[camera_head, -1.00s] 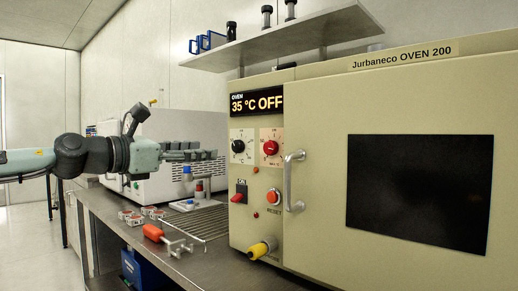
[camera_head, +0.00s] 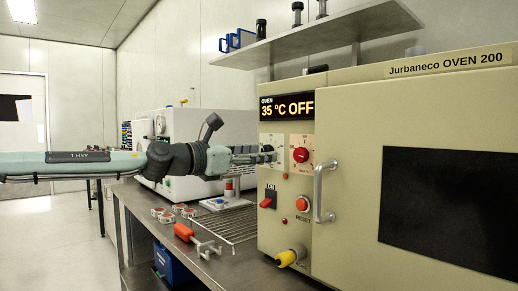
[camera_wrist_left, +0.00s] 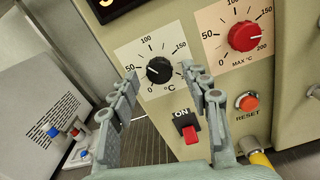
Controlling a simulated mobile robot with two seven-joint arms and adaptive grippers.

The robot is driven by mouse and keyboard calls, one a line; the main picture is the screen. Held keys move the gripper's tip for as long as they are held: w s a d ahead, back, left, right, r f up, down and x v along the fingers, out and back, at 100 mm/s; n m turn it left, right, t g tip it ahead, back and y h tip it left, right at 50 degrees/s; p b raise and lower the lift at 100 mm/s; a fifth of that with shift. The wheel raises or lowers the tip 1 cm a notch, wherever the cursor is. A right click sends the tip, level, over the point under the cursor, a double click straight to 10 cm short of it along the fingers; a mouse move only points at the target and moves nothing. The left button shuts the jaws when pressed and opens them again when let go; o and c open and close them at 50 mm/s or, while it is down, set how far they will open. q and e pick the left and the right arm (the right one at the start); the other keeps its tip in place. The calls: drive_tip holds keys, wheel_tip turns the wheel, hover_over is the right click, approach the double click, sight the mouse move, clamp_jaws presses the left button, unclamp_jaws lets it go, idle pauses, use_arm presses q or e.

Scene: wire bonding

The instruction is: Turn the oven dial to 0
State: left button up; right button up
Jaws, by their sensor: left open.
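The oven (camera_head: 345,250) stands on the right, and its display (camera_head: 287,107) reads 35 °C OFF. The black oven dial (camera_wrist_left: 159,70) sits on a white scale plate marked 0 to 150 in the left wrist view. I cannot clearly tell which number it points at. In the head view the dial (camera_head: 268,150) is partly hidden by my left gripper (camera_head: 270,154). In the left wrist view my left gripper (camera_wrist_left: 160,76) is open and empty, with one finger on either side of the dial. Contact with the dial cannot be told. My right gripper is not in view.
A red MAX dial (camera_wrist_left: 244,36) is right of the black dial. A door handle (camera_head: 319,192) sticks out on the right. A wire rack (camera_head: 232,226) lies on the bench.

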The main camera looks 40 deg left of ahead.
use_arm(q)
drive_tip(key=shift+w, duration=0.2)
drive_tip(key=shift+c, duration=0.6)
clamp_jaws()
